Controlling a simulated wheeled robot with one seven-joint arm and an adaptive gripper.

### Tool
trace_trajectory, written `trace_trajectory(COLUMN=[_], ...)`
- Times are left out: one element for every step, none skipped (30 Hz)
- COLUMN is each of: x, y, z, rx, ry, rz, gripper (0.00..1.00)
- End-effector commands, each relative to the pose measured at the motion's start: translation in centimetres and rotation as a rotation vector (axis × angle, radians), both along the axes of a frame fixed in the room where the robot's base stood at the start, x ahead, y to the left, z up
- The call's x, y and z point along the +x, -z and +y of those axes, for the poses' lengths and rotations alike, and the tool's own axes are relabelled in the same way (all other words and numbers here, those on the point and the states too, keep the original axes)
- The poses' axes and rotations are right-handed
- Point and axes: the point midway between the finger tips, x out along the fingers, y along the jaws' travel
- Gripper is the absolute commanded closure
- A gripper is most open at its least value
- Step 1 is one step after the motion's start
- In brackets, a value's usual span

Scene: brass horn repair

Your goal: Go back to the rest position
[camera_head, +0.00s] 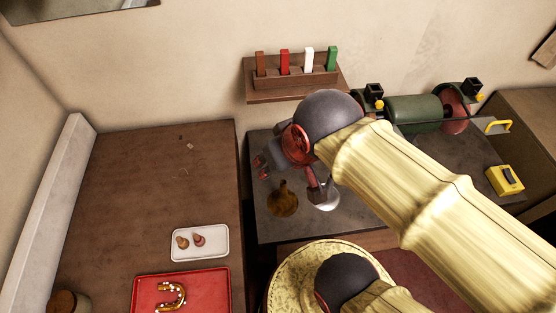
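My arm, pale yellow with dark round joints, reaches from the lower right up over the grey-topped bench (266,225). Its far end, with a red disc, is above the bench.
A brown bottle-shaped thing (283,201) and a shiny round thing (328,200) are on the bench below my arm. A green machine (414,112) stands behind. Left, the wooden table (150,180) has a white tray (224,230), a red tray (222,290) and much bare room.

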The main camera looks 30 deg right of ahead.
Motion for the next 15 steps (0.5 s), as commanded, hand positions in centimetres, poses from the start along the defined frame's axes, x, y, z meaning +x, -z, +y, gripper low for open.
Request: trace_trajectory(x=[-0.35, -0.48, -0.59, -0.63, -0.64, -0.64, -0.63, -0.62, -0.61, -0.60, -0.59, -0.59, -0.59, -0.58, -0.58], y=[-0.21, -0.24, -0.27, -0.26, -0.27, -0.27, -0.27, -0.27, -0.28, -0.28, -0.27, -0.22, -0.12, 0.03, 0.32], z=[-0.29, -0.39, -0.47, -0.50, -0.51, -0.50, -0.49, -0.48, -0.48, -0.47, -0.47, -0.47, -0.46, -0.46, -0.45], rx=[-0.013, -0.020, -0.025, -0.027, -0.028, -0.028, -0.028, -0.028, -0.028, -0.028, -0.028, -0.028, -0.028, -0.028, -0.027], ry=[-0.015, -0.024, -0.030, -0.033, -0.035, -0.036, -0.036, -0.036, -0.036, -0.036, -0.035, -0.035, -0.035, -0.035, -0.035], rz=[-0.010, -0.012, -0.014, -0.014, -0.014, -0.014, -0.014, -0.014, -0.014, -0.014, -0.014, -0.014, -0.014, -0.014, -0.014], gripper=[0.64, 0.64, 0.64, 0.64, 0.64, 0.64, 0.64, 0.64, 0.64, 0.64, 0.64, 0.64, 0.64, 0.64, 0.64])
